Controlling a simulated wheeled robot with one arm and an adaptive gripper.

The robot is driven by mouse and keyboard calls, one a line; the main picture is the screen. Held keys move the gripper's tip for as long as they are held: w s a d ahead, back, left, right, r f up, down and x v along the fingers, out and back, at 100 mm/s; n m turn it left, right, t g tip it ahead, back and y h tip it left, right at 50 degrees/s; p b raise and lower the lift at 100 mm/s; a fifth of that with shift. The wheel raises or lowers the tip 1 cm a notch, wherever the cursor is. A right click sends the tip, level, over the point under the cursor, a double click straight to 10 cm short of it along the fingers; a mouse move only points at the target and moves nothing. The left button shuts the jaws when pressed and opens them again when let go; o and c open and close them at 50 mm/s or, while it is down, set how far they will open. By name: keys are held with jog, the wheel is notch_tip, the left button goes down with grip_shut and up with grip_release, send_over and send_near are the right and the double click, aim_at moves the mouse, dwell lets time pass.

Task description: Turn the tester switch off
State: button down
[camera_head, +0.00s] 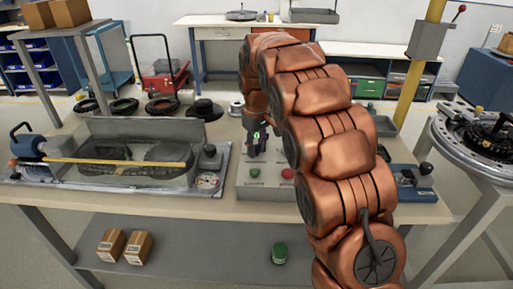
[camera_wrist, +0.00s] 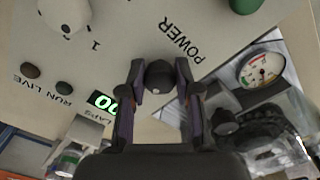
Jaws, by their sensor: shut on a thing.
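The tester is a light grey box (camera_head: 263,190) on the bench, and its panel fills much of the wrist view (camera_wrist: 115,40). Its switch has a dark round knob (camera_wrist: 159,75) beside the word POWER. My gripper (camera_wrist: 159,82) has its two fingers on either side of this knob, shut on it. In the head view my gripper (camera_head: 258,143) hangs down over the back of the box, and the knob cannot be made out there. Which way the switch is tilted is unclear.
A green button (camera_head: 255,172) and a red button (camera_head: 288,174) sit on the box front. A white knob (camera_wrist: 65,14) and a lit green display (camera_wrist: 101,102) are on the panel. A clear-walled tank (camera_head: 130,160) with a gauge (camera_head: 207,181) stands to the left. My arm hides the bench behind it.

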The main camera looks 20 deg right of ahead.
jog(key=shift+m, duration=1.7)
jog(key=c, duration=0.8)
grip_release()
notch_tip(320, 180, up, 12)
